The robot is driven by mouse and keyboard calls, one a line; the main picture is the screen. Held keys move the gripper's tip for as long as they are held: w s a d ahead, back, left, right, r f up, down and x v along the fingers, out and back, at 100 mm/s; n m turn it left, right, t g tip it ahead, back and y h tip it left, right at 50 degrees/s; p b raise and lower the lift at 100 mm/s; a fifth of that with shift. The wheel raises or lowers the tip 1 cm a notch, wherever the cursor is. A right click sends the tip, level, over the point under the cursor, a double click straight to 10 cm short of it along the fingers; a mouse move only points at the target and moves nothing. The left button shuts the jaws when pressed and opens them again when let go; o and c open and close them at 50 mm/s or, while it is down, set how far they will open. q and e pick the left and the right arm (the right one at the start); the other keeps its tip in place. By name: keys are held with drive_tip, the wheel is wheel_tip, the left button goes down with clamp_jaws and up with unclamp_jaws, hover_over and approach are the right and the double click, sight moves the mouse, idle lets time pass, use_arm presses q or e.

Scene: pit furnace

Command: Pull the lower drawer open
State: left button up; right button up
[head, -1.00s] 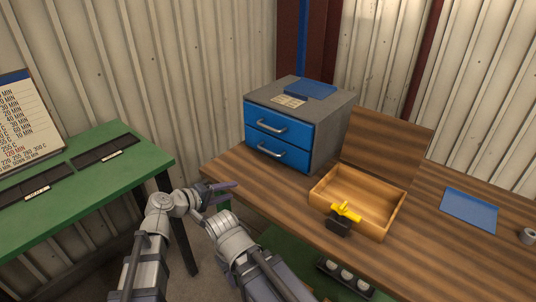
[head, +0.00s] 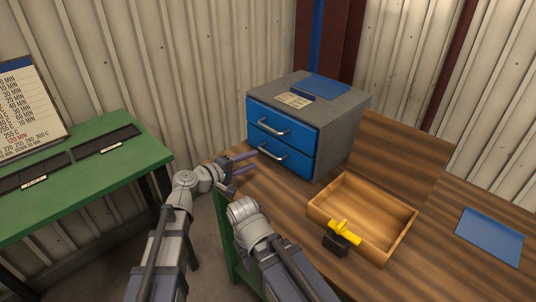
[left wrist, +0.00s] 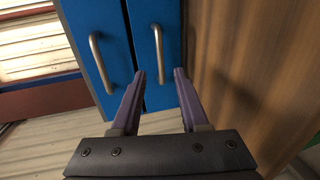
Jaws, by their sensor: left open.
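The lower drawer (head: 281,149) is a blue front in a grey cabinet (head: 344,125), shut flush, with a curved metal lower handle (head: 273,156). The upper drawer (head: 282,123) is shut above it. My left gripper (head: 254,163) is open and empty, its fingers pointing at the lower handle. In the left wrist view the cabinet is turned sideways, and the lower handle (left wrist: 158,54) lies in line with the gap between the fingertips (left wrist: 160,76). The fingers look short of it; contact cannot be made out. The upper handle (left wrist: 101,62) is left of them. My right gripper is not seen.
A wooden tray (head: 362,215) with a yellow-handled item (head: 344,232) by its near wall stands right of the cabinet on the wooden bench (head: 428,265). A blue mat (head: 489,236) lies farther right. A green table (head: 110,150) stands at left. The bench before the drawers is clear.

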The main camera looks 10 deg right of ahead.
use_arm(q)
drive_tip(key=b+x, duration=0.1)
drive_tip(key=x, duration=0.6)
drive_tip(key=shift+w+d+f, duration=0.1)
drive_tip(key=shift+d, duration=0.05)
drive_tip(key=shift+c, duration=0.2)
clamp_jaws()
idle(1.0)
